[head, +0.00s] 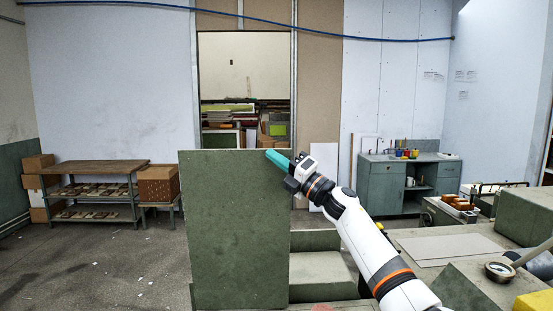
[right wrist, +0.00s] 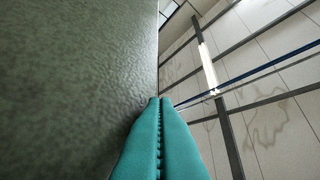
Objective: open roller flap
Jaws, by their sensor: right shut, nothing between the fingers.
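A large flat green panel (head: 236,230), which looks like the roller flap, stands upright in the middle of the head view. In the right wrist view the same green surface (right wrist: 70,80) fills the left half, and its edge runs up the middle. My right gripper (head: 270,155) has teal fingers and is at the panel's top right corner. In the right wrist view its fingers (right wrist: 160,101) are shut together with nothing between them, close beside the panel's edge. I cannot tell whether they touch it. My left gripper is not in view.
Green stepped blocks (head: 322,272) stand right of the panel. A flat grey board (head: 450,248) lies on a surface at the right, near a round gauge (head: 499,270). A workbench (head: 92,168) stands at the far left. The floor (head: 95,260) left of the panel is open.

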